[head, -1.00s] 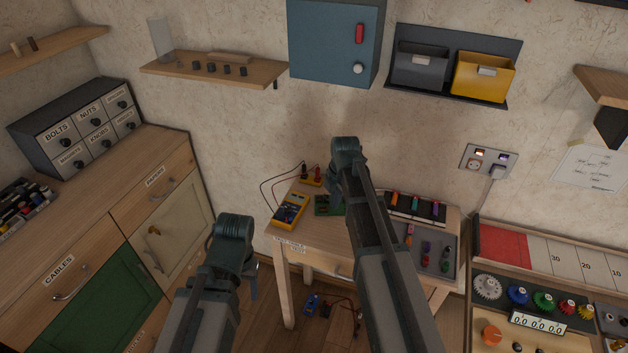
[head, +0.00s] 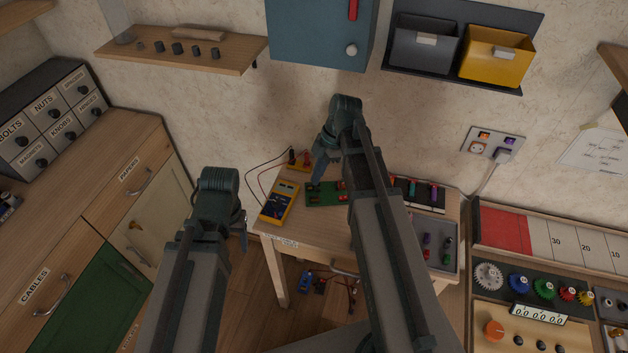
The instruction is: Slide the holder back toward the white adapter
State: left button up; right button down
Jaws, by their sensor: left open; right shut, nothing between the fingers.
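What looks like the holder is a black rack (head: 423,194) with upright coloured pieces at the back right of the small table, partly hidden by my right arm. A white adapter (head: 501,155) is plugged into the wall socket above and to the right of it, its cable hanging down. My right gripper (head: 316,183) is shut and empty, pointing down over the green circuit board, left of the rack and apart from it. I cannot tell whether it touches the board. My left gripper (head: 243,228) is open and empty, in front of the table's left side.
On the table (head: 290,236) are a yellow multimeter (head: 280,202), the green board (head: 325,194) and a grey tray (head: 444,230) with small parts. Red and black leads (head: 262,163) loop at the back left. A blue cabinet (head: 310,40) hangs above.

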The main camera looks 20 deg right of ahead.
aim_at(311, 202)
jog(key=b+x, duration=0.8)
jog(key=x, duration=0.1)
jog(key=shift+a+f, duration=0.1)
jog(key=shift+f, duration=0.05)
jog(key=shift+w+d, duration=0.15)
jog(key=shift+d, duration=0.95)
